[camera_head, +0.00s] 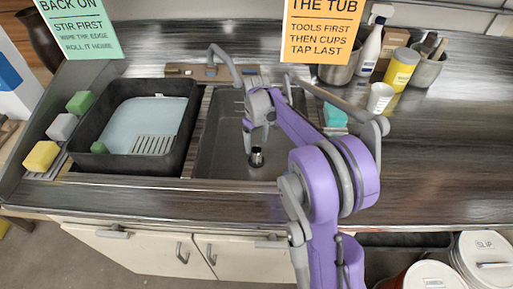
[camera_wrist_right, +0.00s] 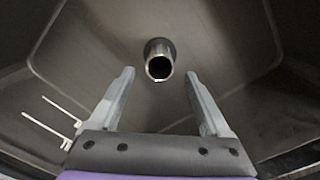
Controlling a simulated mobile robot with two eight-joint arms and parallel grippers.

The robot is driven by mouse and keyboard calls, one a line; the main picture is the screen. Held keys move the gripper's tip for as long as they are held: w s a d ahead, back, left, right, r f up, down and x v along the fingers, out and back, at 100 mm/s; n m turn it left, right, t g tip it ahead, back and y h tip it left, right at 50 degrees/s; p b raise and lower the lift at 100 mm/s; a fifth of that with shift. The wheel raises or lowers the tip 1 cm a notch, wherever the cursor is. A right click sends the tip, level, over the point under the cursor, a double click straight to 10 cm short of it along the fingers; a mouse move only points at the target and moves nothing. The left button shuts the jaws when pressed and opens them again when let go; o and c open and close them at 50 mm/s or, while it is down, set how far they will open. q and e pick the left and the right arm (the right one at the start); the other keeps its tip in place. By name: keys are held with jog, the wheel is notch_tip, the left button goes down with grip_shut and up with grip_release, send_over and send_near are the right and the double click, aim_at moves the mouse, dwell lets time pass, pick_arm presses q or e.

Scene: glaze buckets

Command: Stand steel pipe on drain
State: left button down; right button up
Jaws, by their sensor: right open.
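The steel pipe (camera_head: 256,158) is a short shiny tube standing upright on the floor of the sink basin (camera_head: 222,150). In the right wrist view its open round end (camera_wrist_right: 159,66) faces the camera, with a dark ring around its far end. The drain under it is hidden or cannot be told apart from that ring. My right gripper (camera_head: 257,139) points down into the sink above the pipe. In the wrist view its two fingers (camera_wrist_right: 159,76) are apart and empty, with the pipe just ahead of the gap between them. My left gripper is out of view.
A black tub (camera_head: 92,130) of pale water stands left of the sink, beside several sponges (camera_head: 62,127). The faucet (camera_head: 222,62) arches at the back. Bottles and a white cup (camera_head: 380,98) stand back right. The right front counter (camera_head: 440,170) is clear.

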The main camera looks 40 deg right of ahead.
aim_at(257, 150)
notch_tip(257, 150, up, 8)
jog(key=shift+f, duration=0.2)
dwell(0.4)
